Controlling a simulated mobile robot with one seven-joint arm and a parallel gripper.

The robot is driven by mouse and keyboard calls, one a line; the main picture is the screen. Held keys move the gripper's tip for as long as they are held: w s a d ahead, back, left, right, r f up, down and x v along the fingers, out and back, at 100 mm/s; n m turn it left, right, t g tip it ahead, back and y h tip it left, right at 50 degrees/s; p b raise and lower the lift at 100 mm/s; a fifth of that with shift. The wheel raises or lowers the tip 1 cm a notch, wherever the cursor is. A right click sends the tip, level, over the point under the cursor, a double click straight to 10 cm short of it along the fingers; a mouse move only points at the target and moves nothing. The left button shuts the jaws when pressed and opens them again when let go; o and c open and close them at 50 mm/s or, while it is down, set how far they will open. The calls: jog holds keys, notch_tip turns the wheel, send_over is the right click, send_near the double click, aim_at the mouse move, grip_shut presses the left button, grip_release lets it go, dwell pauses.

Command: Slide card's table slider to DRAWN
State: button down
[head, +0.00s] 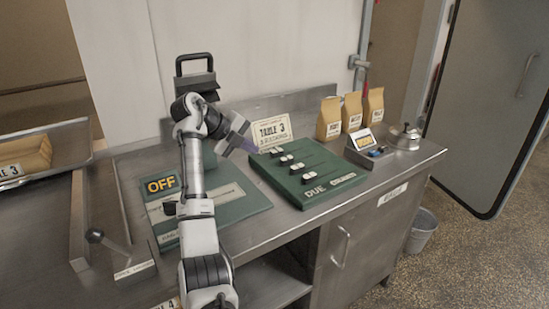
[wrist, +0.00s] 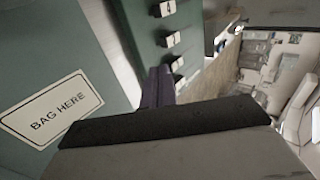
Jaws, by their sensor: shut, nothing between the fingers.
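The card (head: 270,131) reads "TABLE 3" and stands upright at the back edge of a green slider board (head: 325,160). My gripper (head: 254,148) is shut and empty, just left of the card and board's back corner. In the wrist view its fingers (wrist: 158,85) show beside the board, near several numbered knobs (wrist: 170,40).
A green panel (head: 236,200) with an "OFF" sign and a "BAG HERE" label (wrist: 52,108) lies left of the board. Paper bags (head: 328,120), a small display (head: 360,143) and a metal lidded pot (head: 404,137) stand right. A lever (head: 95,236) is at left.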

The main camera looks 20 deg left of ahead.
aim_at(281, 165)
jog(key=p+x, duration=0.3)
jog(key=x, duration=0.7)
dwell(0.4)
jog(key=w+d, duration=0.2)
jog(key=w+d+b, duration=0.1)
jog(key=w, duration=0.1)
jog(key=w+d, duration=0.2)
jog(key=w, duration=0.1)
jog(key=shift+d, duration=0.3)
jog(key=shift+r, duration=0.1)
jog(key=shift+r, duration=0.2)
